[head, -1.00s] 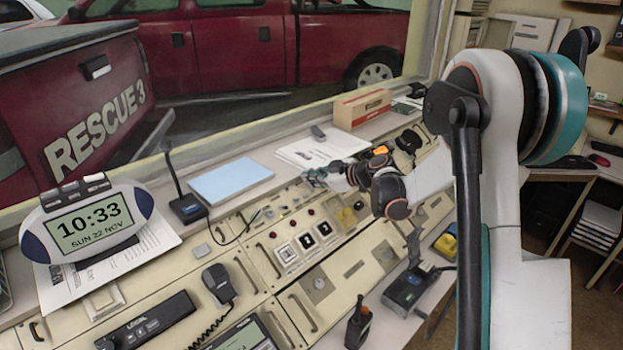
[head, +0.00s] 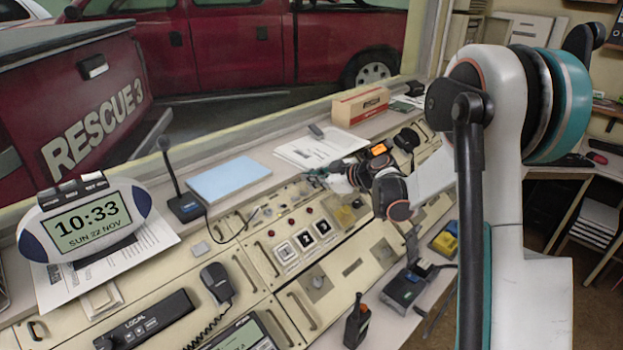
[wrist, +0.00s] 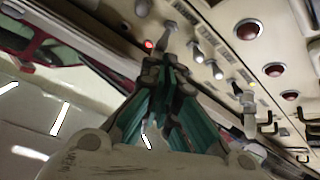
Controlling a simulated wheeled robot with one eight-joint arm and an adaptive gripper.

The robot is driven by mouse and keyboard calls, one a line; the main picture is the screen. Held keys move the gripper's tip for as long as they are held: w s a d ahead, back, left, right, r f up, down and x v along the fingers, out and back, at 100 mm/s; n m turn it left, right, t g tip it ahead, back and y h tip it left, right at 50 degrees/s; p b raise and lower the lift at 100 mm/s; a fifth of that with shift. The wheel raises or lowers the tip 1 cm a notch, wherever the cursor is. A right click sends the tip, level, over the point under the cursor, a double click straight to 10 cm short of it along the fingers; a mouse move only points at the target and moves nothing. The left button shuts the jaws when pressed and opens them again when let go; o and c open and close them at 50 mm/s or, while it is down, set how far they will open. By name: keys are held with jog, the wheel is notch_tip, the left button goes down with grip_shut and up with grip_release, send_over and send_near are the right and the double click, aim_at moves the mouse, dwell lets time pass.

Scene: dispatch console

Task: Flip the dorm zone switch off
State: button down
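A row of small toggle switches runs along the cream console panel (wrist: 290,45) in the wrist view. The lettering is too blurred to tell which is the dorm zone switch. The end toggle (wrist: 167,33) has a lit red light (wrist: 148,44) beside it, and more toggles (wrist: 195,51) follow to the right. My gripper (wrist: 167,72), with teal fingers, has its tips together just below this end of the row, and nothing shows between them. In the head view my gripper (head: 318,178) is low over the far side of the switch panel, whose nearby switches it partly hides.
Several red domed lamps (wrist: 247,30) stand beside the toggles, and a larger pale lever (wrist: 249,122) sticks up at the right. A desk microphone (head: 184,207), blue pad (head: 229,180) and papers (head: 310,150) lie along the back ledge.

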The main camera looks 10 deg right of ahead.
jog(key=shift+s+d+f, duration=0.25)
jog(key=shift+s+d, duration=0.05)
jog(key=shift+s, duration=0.05)
jog(key=shift+w+a, duration=0.1)
jog(key=shift+w, duration=0.05)
jog(key=shift+w+a+r, duration=0.1)
jog(key=shift+w+a, duration=0.25)
jog(key=shift+w, duration=0.25)
